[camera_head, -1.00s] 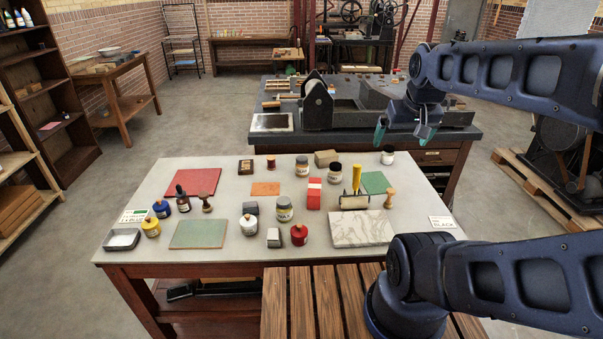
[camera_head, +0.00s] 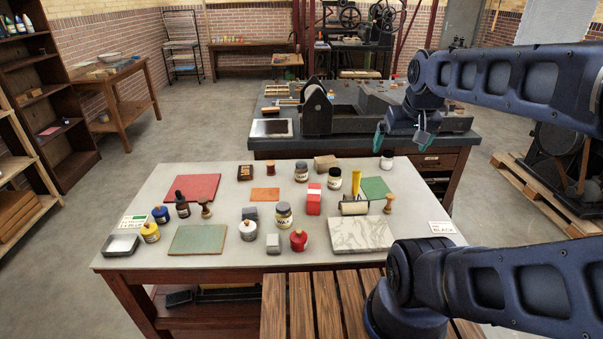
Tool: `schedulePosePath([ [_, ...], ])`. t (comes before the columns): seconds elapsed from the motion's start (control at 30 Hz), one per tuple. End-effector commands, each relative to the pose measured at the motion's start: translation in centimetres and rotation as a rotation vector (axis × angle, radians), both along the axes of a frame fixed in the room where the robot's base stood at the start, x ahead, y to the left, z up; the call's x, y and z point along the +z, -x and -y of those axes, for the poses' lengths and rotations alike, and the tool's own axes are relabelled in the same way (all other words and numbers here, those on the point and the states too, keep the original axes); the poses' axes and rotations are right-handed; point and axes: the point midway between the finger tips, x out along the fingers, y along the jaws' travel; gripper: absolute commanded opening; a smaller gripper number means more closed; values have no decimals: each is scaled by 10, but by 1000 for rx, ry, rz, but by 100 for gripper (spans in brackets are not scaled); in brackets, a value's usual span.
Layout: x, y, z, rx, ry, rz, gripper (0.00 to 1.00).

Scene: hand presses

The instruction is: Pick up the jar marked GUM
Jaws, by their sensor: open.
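Several small labelled jars stand upright on the pale tabletop (camera_head: 150,210). A glass jar with a dark lid (camera_head: 301,173) stands toward the back middle. A similar dark-lidded jar (camera_head: 334,180) stands just right of it. A larger jar with a pale yellow label (camera_head: 284,215) stands nearer, at the middle; its label seems to read WAX. I cannot read which jar is marked GUM. My gripper (camera_head: 401,143) is open and empty, fingers pointing down, above and beyond the table's back right, apart from all the jars.
A bench with a press (camera_head: 335,115) stands behind.

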Motion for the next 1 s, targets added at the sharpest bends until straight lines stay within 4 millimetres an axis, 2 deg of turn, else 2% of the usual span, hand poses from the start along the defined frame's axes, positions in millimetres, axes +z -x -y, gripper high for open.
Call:
schedulePosePath([
  [0.07, 0, 0, 0, 0, 0, 0, 100],
  [0.2, 0, 0, 0, 0, 0, 0, 81],
  [0.47, 0, -1, 0, 2, 1, 0, 81],
  [0.57, 2, -7, -1, 18, 6, -6, 81],
  [0.67, 6, -22, -4, 56, 19, -21, 81],
  [1.0, 13, -105, -22, 256, 85, -85, 81],
])
